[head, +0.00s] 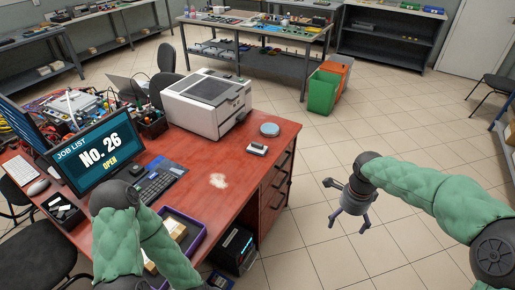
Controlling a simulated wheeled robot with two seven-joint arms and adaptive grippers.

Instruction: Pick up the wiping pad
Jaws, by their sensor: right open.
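A small block with a pale base and a darker top (257,149), which looks like the wiping pad, lies on the red desk (205,150) near its right edge. A pale, irregular smudge (218,180) marks the desk to its lower left. My right gripper (349,222) is open and empty, fingers pointing down over the tiled floor. It is to the right of the desk, apart from the pad. My left arm is bent over the desk's near left part; its gripper is out of view.
A round blue-grey disc (270,129) lies just behind the pad. A white printer (207,103) stands behind, to the left. A monitor (100,152), a keyboard (158,184) and a purple-rimmed tray (196,239) occupy the left and near desk. Floor right of the desk is clear.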

